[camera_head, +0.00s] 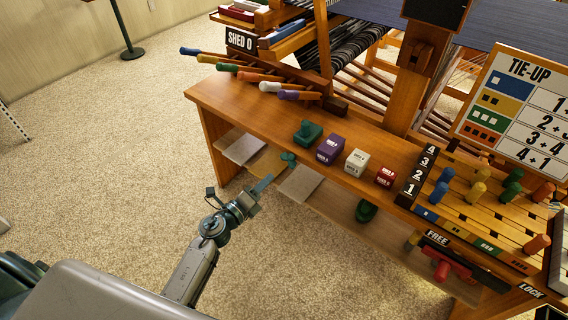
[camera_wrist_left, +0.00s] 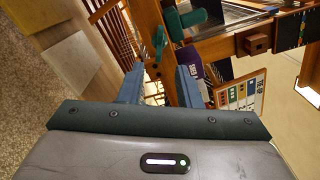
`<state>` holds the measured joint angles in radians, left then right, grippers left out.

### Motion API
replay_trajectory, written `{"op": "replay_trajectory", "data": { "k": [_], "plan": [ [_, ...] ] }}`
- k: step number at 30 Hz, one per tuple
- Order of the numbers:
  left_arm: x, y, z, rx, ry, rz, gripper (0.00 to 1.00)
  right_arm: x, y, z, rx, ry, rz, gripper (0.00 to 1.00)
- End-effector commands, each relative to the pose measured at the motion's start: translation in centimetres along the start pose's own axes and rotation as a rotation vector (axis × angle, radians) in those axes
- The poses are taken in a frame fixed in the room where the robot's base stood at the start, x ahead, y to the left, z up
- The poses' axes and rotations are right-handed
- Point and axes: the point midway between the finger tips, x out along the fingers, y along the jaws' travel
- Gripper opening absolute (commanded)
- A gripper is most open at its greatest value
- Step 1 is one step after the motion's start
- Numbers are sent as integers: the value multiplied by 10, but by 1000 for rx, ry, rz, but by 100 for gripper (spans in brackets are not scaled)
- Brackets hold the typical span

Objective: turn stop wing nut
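A small dark green wing nut (camera_head: 289,157) sits at the front edge of the wooden bench, below a green block with a knob (camera_head: 307,132). In the left wrist view the wing nut (camera_wrist_left: 160,42) lies ahead of the fingers, and the green block (camera_wrist_left: 186,21) is above it to the right. My left gripper (camera_head: 263,184) is in front of the bench, a little left of and below the wing nut. In the left wrist view its two blue fingers (camera_wrist_left: 158,82) stand apart, with nothing held between them. The wing nut appears apart from the fingertips. My right gripper is not in view.
Purple (camera_head: 330,148), white (camera_head: 357,161) and red (camera_head: 385,176) blocks stand along the bench (camera_head: 240,100). A red handle (camera_head: 441,270) sits by the FREE label.

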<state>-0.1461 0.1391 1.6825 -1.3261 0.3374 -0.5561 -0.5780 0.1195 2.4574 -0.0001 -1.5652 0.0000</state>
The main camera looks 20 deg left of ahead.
Motion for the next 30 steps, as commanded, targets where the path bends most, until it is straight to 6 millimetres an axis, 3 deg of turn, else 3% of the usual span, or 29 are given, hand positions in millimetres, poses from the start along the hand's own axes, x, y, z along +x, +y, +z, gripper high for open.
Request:
{"op": "replay_trajectory", "data": {
  "k": [15,21,29,30],
  "plan": [
    [88,1,0,-6,-2,1,31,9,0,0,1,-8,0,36],
    [101,1,0,-5,-1,3,31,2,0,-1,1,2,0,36],
    [102,1,0,-5,-1,3,31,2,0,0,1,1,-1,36],
    [102,1,0,-5,-1,3,27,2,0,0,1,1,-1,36]
  ]
}}
